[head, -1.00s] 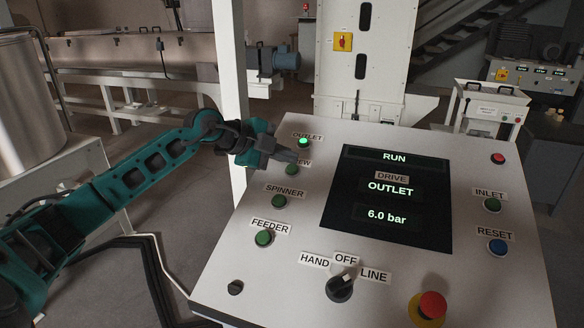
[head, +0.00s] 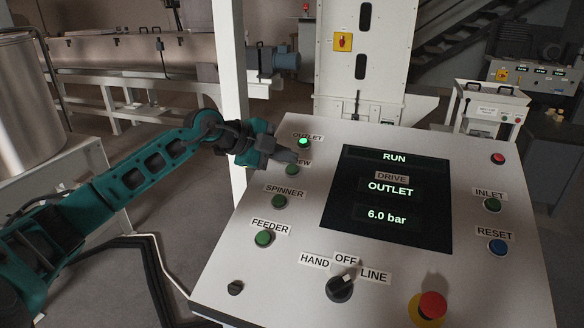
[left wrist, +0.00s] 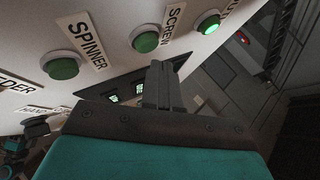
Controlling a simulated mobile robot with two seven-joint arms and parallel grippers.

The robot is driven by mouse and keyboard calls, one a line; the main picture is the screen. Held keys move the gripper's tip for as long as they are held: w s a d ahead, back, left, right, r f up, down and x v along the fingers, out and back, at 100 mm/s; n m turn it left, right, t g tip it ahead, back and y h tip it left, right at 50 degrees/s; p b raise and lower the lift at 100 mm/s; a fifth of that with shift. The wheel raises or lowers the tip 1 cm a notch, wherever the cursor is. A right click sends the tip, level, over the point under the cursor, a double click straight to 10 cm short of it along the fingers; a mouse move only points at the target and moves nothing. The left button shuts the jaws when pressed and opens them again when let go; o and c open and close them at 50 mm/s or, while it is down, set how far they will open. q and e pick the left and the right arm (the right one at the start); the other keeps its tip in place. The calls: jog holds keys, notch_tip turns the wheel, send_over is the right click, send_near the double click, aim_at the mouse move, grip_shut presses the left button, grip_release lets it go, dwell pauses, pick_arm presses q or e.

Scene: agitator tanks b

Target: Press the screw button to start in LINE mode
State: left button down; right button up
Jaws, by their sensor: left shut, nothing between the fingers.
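The screw button (head: 292,170) is a green, unlit button on the left of the sloping control panel (head: 300,240). In the left wrist view the screw button (left wrist: 145,40) sits beside its SCREW label. My left gripper (head: 293,156) is shut and empty, its tips above the screw button and partly covering its label; in the left wrist view the fingers (left wrist: 157,75) show below the button, apparently apart from it. The mode selector (head: 340,288) points toward LINE. The display (head: 386,200) reads RUN, DRIVE OUTLET, 6.0 bar.
The outlet button (head: 303,141) is lit green just above. The spinner button (head: 279,201) and feeder button (head: 263,238) lie below, unlit.

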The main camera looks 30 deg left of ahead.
dwell(0.4)
pick_arm(q)
jog(key=shift+f, duration=0.15)
jog(key=shift+w+f, duration=0.1)
jog(key=shift+f, duration=0.15)
jog(key=shift+f, duration=0.1)
dwell(0.3)
